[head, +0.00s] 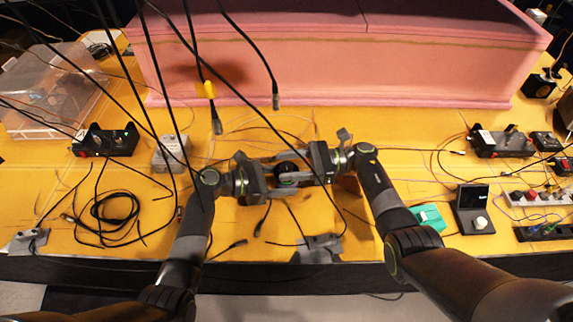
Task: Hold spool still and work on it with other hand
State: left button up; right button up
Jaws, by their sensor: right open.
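A small dark round thing, which looks like the spool (287,173), sits between my two grippers near the middle of the table. My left gripper (272,180) comes in from the left, with its fingers at the spool's left side. Whether its fingers close on the spool is hidden at this size. My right gripper (302,170) comes in from the right and is open, with its fingers around or beside the spool; contact cannot be told. The grippers face each other and hide much of the spool.
A pink foam enclosure (330,75) stands along the back. Black cables hang down in front of it. A coiled cable (110,215) and a grey box (171,153) lie left. A teal box (428,217) and a small black device (474,209) stand right. A grey clamp (320,246) sits at the front edge.

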jog(key=shift+a, duration=0.4)
jog(key=shift+c, duration=0.2)
jog(key=c, duration=0.9)
jog(key=shift+m+t, duration=0.6)
jog(key=shift+t, duration=0.3)
jog(key=o, duration=0.9)
jog(key=shift+o, duration=0.2)
jog(key=shift+d, duration=0.1)
jog(key=d, duration=1.2)
